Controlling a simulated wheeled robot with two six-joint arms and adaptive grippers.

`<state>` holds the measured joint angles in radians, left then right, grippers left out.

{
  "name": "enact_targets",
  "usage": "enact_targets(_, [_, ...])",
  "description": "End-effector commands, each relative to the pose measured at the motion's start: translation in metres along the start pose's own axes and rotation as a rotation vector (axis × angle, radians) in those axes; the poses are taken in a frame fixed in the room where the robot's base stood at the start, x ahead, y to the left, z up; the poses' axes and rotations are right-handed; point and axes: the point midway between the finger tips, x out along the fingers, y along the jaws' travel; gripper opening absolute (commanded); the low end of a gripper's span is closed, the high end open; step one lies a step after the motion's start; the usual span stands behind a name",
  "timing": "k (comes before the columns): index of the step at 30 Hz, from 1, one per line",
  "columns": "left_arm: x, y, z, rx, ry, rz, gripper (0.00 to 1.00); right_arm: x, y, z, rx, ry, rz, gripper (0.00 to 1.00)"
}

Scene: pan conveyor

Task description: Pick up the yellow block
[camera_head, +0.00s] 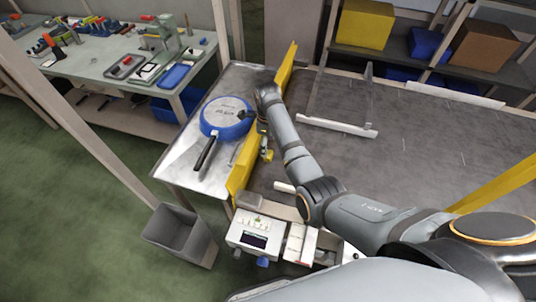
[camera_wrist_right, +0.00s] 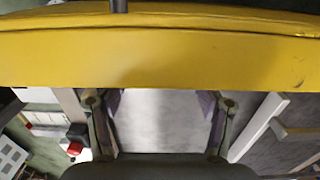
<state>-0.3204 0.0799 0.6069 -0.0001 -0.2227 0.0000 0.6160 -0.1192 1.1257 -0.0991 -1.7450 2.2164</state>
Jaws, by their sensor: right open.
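A long upright yellow piece stands across the conveyor; its far part (camera_head: 287,65) and near part (camera_head: 243,170) show in the head view, with my right arm over the middle. A small yellow patch (camera_head: 267,155) shows just below my right gripper (camera_head: 262,135); I cannot tell whether it is a separate block. In the right wrist view a broad yellow band (camera_wrist_right: 160,58) spans the picture beyond my right fingertips (camera_wrist_right: 160,100). The fingers are spread, with bare grey surface between them. I cannot tell whether they touch the yellow. My left gripper is out of view.
A blue pan (camera_head: 226,118) lies left of the yellow piece on the metal table. A control box (camera_head: 255,236) and a grey bin (camera_head: 180,236) stand at the near side. A white-railed frame (camera_head: 337,126) stands right of my arm. The dark belt (camera_head: 420,130) is mostly clear.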

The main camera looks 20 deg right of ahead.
Motion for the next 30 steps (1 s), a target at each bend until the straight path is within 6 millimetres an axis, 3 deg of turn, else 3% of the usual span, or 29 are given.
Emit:
enact_targets(4, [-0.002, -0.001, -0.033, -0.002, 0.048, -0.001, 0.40, 0.003, 0.000, 0.000, 0.000, 0.000, 0.001, 0.69])
enact_targets(7, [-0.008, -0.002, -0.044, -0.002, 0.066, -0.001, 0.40, 0.016, -0.001, -0.002, 0.000, 0.003, 0.003, 0.69])
enact_targets(13, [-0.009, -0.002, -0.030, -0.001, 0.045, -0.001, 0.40, 0.049, -0.002, -0.003, 0.001, 0.001, 0.002, 0.69])
enact_targets(21, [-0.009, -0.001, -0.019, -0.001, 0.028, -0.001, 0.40, 0.053, -0.002, -0.003, 0.001, -0.001, -0.001, 0.69])
enact_targets(30, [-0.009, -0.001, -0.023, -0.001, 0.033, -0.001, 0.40, 0.053, -0.002, -0.003, 0.001, -0.001, 0.000, 0.29])
